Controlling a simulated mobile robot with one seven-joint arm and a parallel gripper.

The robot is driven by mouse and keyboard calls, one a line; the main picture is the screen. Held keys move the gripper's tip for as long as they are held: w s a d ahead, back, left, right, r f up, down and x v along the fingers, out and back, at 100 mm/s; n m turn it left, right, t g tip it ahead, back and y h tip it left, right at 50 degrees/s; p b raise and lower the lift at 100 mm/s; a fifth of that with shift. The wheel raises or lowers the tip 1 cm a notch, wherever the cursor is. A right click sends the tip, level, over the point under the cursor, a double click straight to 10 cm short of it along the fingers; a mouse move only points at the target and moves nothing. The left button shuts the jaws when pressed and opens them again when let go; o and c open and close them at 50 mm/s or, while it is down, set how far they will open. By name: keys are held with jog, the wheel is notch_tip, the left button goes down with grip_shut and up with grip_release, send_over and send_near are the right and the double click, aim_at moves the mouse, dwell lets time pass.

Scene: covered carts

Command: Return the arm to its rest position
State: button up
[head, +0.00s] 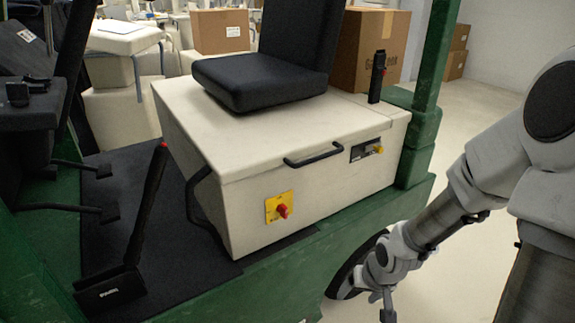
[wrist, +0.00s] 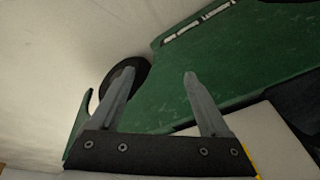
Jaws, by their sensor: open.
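My gripper (wrist: 157,82) shows in the wrist view with its two fingers spread apart and nothing between them. Behind the fingers are the green cart body (wrist: 225,70) and a dark wheel (wrist: 136,68). In the head view my arm comes in from the right edge and reaches down to the lower middle. The wrist end is beside the cart's green side and in front of its wheel (head: 346,275). The fingertips are not clear in the head view.
The cart has a cream box (head: 290,190) with a black seat (head: 262,78), a red knob (head: 282,211) and a black lever (head: 148,205). A green post (head: 437,55) rises at its right corner. Cardboard boxes (head: 222,31) stand behind. Floor (head: 470,112) right of the cart is clear.

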jog(key=s+a+r+n+t+h, duration=0.1)
jog(key=s+a+r, duration=0.15)
jog(key=r, duration=0.85)
jog(key=s+a+r+t, duration=0.1)
jog(key=a+r, duration=0.2)
jog(key=r, duration=0.8)
jog(key=s+d+r, duration=0.3)
jog(key=s+d, duration=0.2)
jog(key=s, duration=0.5)
jog(key=shift+d+r+t+b, duration=0.25)
jog(key=shift+r+t+b, duration=0.05)
jog(key=shift+b, duration=0.05)
jog(key=c, duration=0.5)
jog(key=shift+a, duration=0.25)
